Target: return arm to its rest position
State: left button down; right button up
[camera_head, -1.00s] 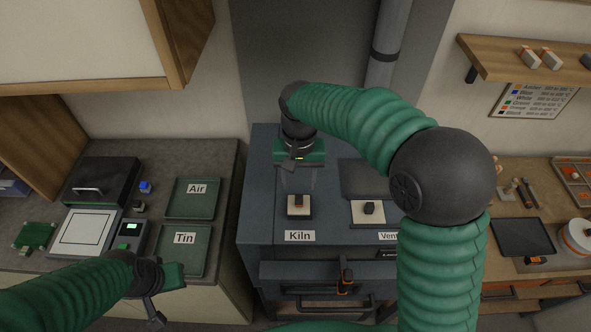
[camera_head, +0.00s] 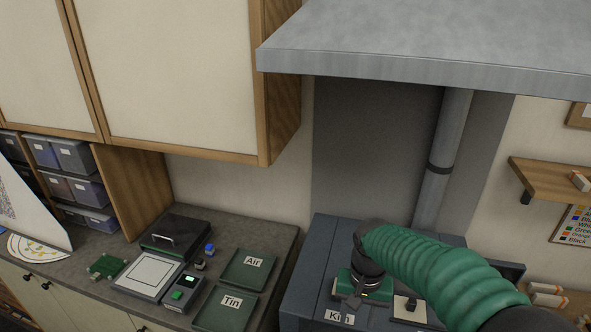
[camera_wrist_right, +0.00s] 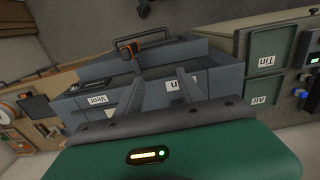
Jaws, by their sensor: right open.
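My right gripper (camera_head: 352,300) hangs over the blue-grey kiln (camera_head: 312,262), just above its "Kiln" label (camera_head: 338,317). Its fingers stand apart in the right wrist view (camera_wrist_right: 160,88), with nothing between them. My green right arm reaches in from the lower right in the head view. The right wrist view also shows the kiln (camera_wrist_right: 205,82), with part of the label hidden by a finger. My left arm and gripper are out of view.
A grey hood (camera_head: 430,40) and a wall cabinet (camera_head: 170,80) hang above. The counter at left holds an "Air" tray (camera_head: 250,272), a "Tin" tray (camera_head: 226,310) and a scale-like device (camera_head: 150,278). A vent switch (camera_head: 407,308) sits right of the gripper.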

jog(key=s+d+f+n+t, duration=0.1)
jog(key=s+d+f+n, duration=0.2)
jog(key=s, duration=0.4)
jog(key=s+d+f+t, duration=0.2)
jog(key=s+d+f, duration=0.15)
jog(key=s, duration=0.35)
pick_arm(q)
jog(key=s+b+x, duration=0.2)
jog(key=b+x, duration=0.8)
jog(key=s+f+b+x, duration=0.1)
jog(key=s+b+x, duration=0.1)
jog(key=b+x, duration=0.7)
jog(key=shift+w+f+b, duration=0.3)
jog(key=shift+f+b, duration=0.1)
jog(key=shift+b, duration=0.15)
pick_arm(e)
notch_tip(320, 180, down, 21)
jog(key=shift+a+r, duration=0.15)
jog(key=shift+a, duration=0.3)
